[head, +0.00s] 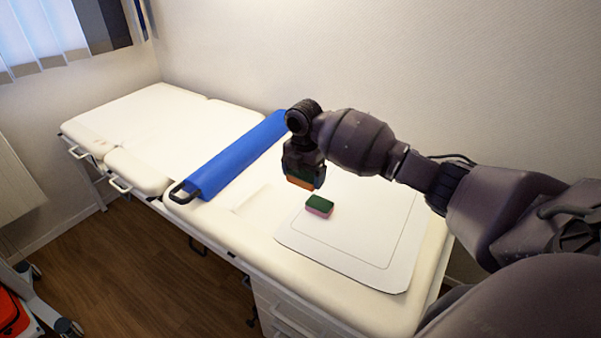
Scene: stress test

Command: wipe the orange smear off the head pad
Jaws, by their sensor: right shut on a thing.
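My right gripper (303,172) is shut on a sponge (300,183) with a green top and an orange underside. It holds the sponge over the white pad (365,268), which lies on the near right end of the couch; I cannot tell whether the sponge touches the pad. A second sponge (319,206), green on top and pink below, lies on the pad just in front of the gripper and to its right. I see no orange smear; part of the pad is hidden behind the gripper and arm. My left gripper is not in view.
A blue roll (235,158) lies across the cream couch (150,120) left of the gripper. A faint flat patch (250,198) shows between roll and pad. The wall runs along the back. A trolley with a red item (12,312) stands at lower left.

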